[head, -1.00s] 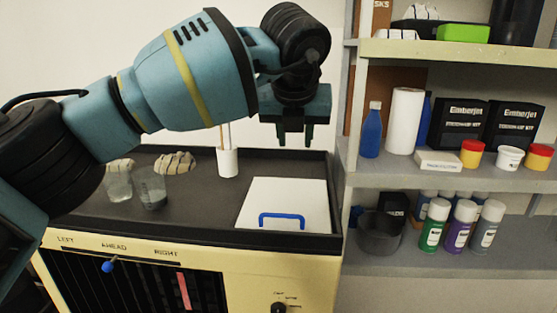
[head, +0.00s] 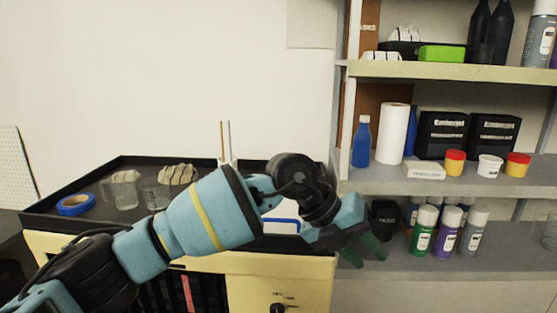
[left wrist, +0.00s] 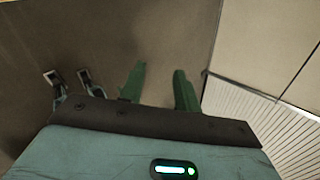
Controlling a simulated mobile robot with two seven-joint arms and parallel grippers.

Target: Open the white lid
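The white lid (head: 285,209) lies flat at the right end of the dark tray-like counter top, its blue handle (head: 286,221) toward the front. My left arm covers most of the lid; only a strip and part of the handle show. My left gripper (head: 363,250) is to the right of the lid, in front of the shelf, with its green fingers pointing down and right. The fingers stand apart with nothing between them, as the left wrist view (left wrist: 159,88) also shows. My right gripper cannot be made out in either view.
A shelf unit (head: 440,174) with bottles, tubs and spray cans (head: 447,231) stands close on the right. Glass cups (head: 122,191), blue tape (head: 76,205) and striped lumps (head: 178,174) are on the counter's left.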

